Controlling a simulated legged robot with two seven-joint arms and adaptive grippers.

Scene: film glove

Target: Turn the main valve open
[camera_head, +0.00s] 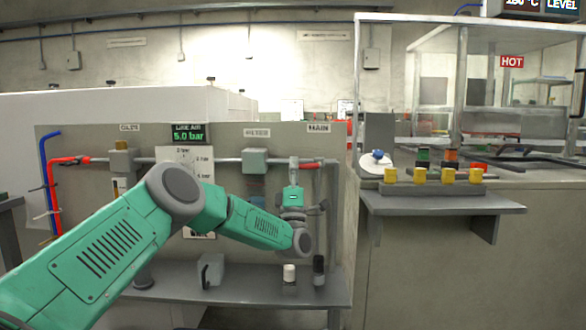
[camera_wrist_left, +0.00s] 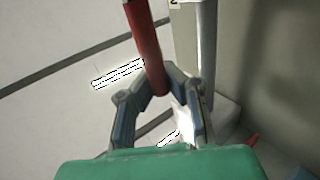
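The main valve's red lever (camera_head: 308,166) sits on the pipe under the "MAIN" label (camera_head: 318,128) and lies along the pipe, pointing right. In the left wrist view the red lever (camera_wrist_left: 146,45) runs down from the top edge, and its end lies between my fingertips. My left gripper (camera_head: 294,164) points up at the valve and hides part of it. In the left wrist view my left gripper (camera_wrist_left: 161,82) has its fingers drawn in on both sides of the lever, and they appear shut on it. My right gripper is out of view.
A gauge display (camera_head: 188,132) reads 5.0 bar. A grey filter box (camera_head: 255,160) sits on the pipe left of the valve. A low shelf (camera_head: 245,288) below holds a white-capped item (camera_head: 289,273) and a dark cylinder (camera_head: 319,268). A side shelf (camera_head: 440,204) stands right.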

